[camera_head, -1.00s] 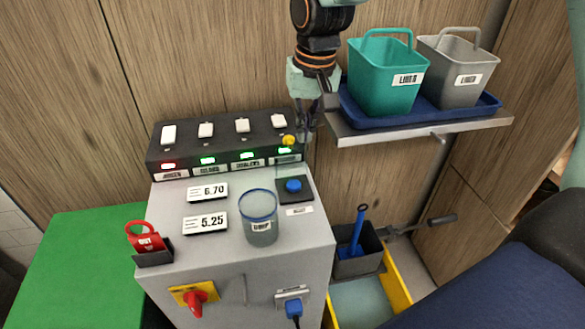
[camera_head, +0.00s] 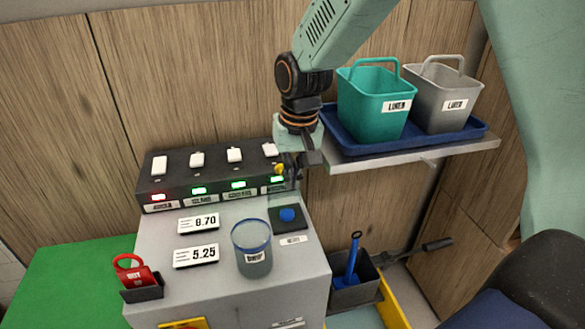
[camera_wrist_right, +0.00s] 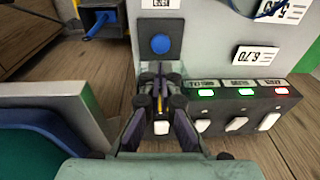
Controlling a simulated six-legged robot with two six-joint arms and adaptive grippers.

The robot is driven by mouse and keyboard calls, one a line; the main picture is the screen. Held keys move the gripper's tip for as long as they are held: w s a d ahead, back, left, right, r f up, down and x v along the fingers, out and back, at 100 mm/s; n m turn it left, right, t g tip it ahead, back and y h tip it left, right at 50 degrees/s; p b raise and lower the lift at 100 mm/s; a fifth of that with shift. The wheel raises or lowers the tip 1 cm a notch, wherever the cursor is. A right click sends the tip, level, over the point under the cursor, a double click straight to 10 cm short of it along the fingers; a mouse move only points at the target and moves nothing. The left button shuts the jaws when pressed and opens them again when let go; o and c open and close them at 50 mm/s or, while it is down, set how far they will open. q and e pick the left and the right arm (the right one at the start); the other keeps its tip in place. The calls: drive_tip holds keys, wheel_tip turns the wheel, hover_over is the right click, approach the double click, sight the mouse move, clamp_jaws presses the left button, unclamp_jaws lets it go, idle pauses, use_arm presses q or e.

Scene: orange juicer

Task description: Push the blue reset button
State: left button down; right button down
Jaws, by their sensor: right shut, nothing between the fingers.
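The blue reset button (camera_head: 287,214) sits on a dark square plate at the right side of the grey machine top (camera_head: 215,285). It also shows in the right wrist view (camera_wrist_right: 161,44), just beyond the fingertips. My right gripper (camera_head: 291,182) points down over the right end of the black switch box, behind the button and apart from it. In the right wrist view the right gripper (camera_wrist_right: 160,78) has its fingers together with nothing between them. My left gripper is not in view.
A clear cup (camera_head: 252,255) stands close to the button's left front. The black switch box (camera_head: 210,175) with white switches and lights lies behind. A shelf on the right holds a teal bucket (camera_head: 372,105) and a grey bucket (camera_head: 440,100) on a blue tray (camera_head: 350,145).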

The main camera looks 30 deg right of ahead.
sight(287, 213)
drive_tip(key=f, duration=0.2)
drive_tip(key=f+b, duration=0.1)
drive_tip(key=f, duration=0.2)
drive_tip(key=w+f, duration=0.1)
drive_tip(key=f, duration=0.1)
drive_tip(key=shift+a+f, duration=0.15)
drive_tip(key=shift+a, duration=0.05)
drive_tip(key=shift+w+d+f+b, duration=0.15)
drive_tip(key=shift+f+b, duration=0.15)
drive_tip(key=shift+f, duration=0.35)
